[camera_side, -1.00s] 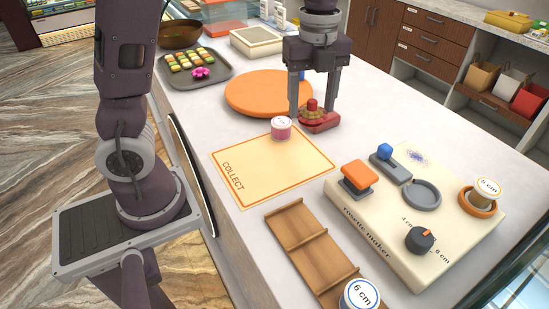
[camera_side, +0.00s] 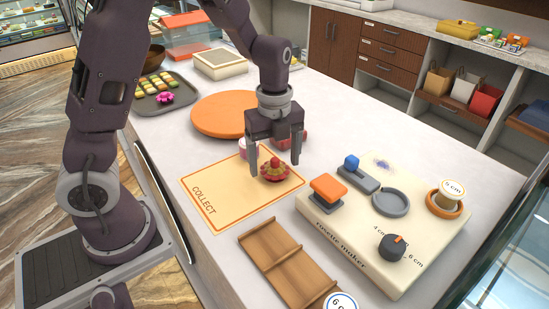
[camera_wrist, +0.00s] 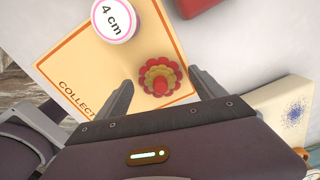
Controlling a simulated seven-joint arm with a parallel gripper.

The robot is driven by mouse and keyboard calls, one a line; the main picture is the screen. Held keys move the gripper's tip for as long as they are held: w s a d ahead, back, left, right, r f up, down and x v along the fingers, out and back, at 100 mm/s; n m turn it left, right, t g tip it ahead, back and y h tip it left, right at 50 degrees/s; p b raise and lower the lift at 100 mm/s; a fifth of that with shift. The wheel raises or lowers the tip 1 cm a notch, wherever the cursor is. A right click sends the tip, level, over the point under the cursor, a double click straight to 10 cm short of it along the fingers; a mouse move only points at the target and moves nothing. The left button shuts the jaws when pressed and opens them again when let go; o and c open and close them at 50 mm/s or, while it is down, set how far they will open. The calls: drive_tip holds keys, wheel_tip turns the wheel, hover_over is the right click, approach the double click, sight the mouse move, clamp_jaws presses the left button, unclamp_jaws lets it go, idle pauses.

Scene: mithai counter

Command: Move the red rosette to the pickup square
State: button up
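The red rosette (camera_side: 274,170), with red outer petals, a tan inner ring and a red knob, is at the right part of the pickup square marked COLLECT (camera_side: 205,187). It also shows in the wrist view (camera_wrist: 160,78), over the square (camera_wrist: 84,70) near its right edge. My gripper (camera_side: 275,168) is low over the square, its fingers on either side of the rosette. In the wrist view, gaps show between the rosette and both fingers, so my gripper (camera_wrist: 162,78) looks open. Whether the rosette rests fully flat is hard to tell.
A pink-sided tub labelled 4 cm (camera_wrist: 114,18) stands on the square, close by. A red block (camera_wrist: 196,6) lies just beyond. The rosette maker (camera_side: 345,235) is to the right, a wooden rack (camera_side: 282,258) in front, and an orange disc (camera_side: 215,115) behind.

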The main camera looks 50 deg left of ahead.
sight(275, 159)
wheel_tip(275, 159, up, 12)
drive_tip(key=s+d+r+n+t, duration=0.1)
drive_tip(key=s+r+n+t, duration=0.1)
drive_tip(key=s+n, duration=0.7)
drive_tip(key=s+d+r+n+t, duration=0.2)
drive_tip(key=s+n+t, duration=0.1)
drive_tip(key=s+n, duration=0.7)
drive_tip(key=shift+d+n+t, duration=0.25)
drive_tip(key=shift+n+t, duration=0.05)
drive_tip(key=shift+n, duration=0.7)
